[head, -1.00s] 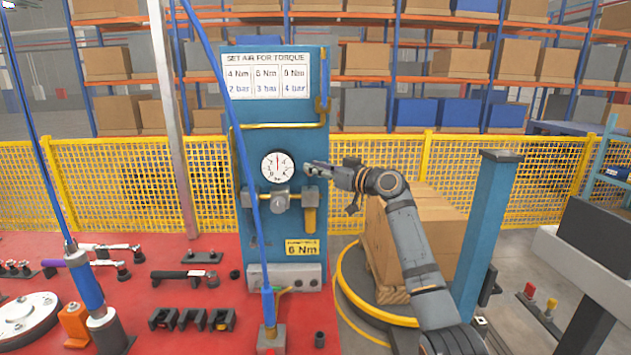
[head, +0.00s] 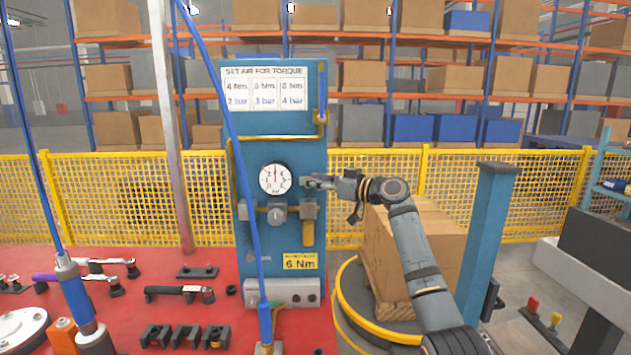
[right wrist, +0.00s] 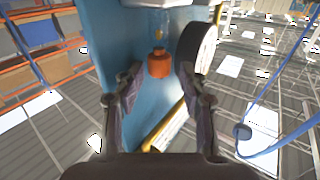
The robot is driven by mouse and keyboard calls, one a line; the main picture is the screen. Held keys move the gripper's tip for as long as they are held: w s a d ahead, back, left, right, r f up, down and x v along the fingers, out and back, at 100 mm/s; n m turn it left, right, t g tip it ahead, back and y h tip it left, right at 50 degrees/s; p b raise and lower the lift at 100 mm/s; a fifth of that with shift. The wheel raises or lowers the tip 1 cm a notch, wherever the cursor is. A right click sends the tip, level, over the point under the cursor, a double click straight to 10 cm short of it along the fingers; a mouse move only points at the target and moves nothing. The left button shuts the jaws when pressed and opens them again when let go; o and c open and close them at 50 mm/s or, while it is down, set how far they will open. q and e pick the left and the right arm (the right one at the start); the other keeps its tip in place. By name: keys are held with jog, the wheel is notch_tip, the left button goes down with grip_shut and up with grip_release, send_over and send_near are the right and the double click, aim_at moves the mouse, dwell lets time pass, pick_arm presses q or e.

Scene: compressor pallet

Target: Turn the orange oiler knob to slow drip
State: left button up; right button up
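The orange oiler knob (right wrist: 159,64) shows in the right wrist view, below a clear bowl on the blue panel. My right gripper (right wrist: 160,86) is open, with one dark finger on each side of the knob in that view. A gap shows between each finger and the knob, and I see no contact. In the head view my right gripper (head: 318,182) is at the blue panel (head: 290,150), just right of the round gauge (head: 274,178). The knob cannot be made out there. My left gripper is not in view.
The gauge also shows close to the right finger in the wrist view (right wrist: 198,47). A regulator (head: 278,212) sits below the gauge. A blue hose (head: 238,150) hangs before the panel. A blue post (head: 490,240) and stacked cartons (head: 420,250) stand right of the panel.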

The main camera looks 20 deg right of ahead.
jog(key=v, duration=0.8)
dwell(0.4)
